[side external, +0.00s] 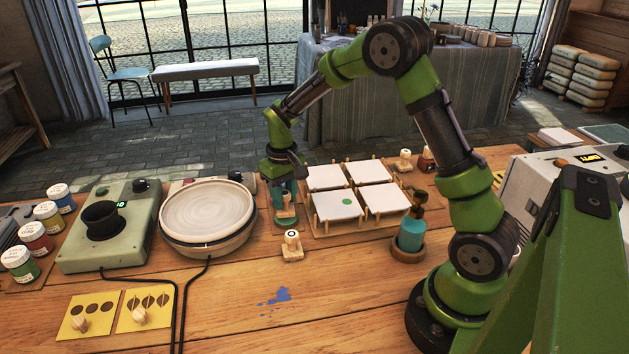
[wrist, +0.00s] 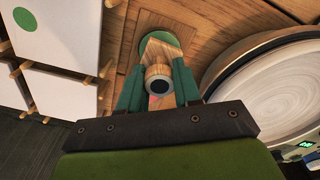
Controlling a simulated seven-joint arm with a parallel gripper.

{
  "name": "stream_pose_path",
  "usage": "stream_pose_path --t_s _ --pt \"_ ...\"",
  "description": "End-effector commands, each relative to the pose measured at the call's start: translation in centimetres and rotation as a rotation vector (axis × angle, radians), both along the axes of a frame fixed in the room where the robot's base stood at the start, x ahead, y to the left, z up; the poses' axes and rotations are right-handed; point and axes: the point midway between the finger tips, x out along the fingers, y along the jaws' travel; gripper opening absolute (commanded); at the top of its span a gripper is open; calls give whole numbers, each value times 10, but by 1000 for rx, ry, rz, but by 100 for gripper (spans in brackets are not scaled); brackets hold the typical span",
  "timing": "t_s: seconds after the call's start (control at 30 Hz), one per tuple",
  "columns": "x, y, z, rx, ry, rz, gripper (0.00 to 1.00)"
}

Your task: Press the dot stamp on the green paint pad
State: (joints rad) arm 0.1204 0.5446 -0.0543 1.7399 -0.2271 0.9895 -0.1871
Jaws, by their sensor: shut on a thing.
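My gripper (wrist: 158,88) is shut on the dot stamp (wrist: 158,78), a wooden stamp with a dark spot on its pale round top. It also shows in the side view (side external: 285,205), pointing down just left of the tile rack. Below the stamp, a green disc (wrist: 150,38), which looks like the green paint pad, shows in the wrist view. The stamp's lower end covers part of it. In the side view the pad area (side external: 286,220) is mostly hidden by the fingers. I cannot tell for sure whether the stamp touches the pad.
A wooden rack holds several white tiles (side external: 325,177); the front left one has a green dot (side external: 347,202). Another stamp (side external: 291,246) stands in front of the gripper. A round turntable (side external: 208,212) is close at left, a teal bottle (side external: 412,234) at right. Blue paint (side external: 278,296) marks the table.

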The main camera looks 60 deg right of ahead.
Motion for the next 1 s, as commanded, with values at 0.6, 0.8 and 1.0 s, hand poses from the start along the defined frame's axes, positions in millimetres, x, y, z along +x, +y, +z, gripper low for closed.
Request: stream_pose_path --t_s 0.6,0.8,1.0 --pt "0 0 -5 0 0 0 13" --pt "0 0 -8 0 0 0 13" --pt "0 0 -10 0 1 0 13"
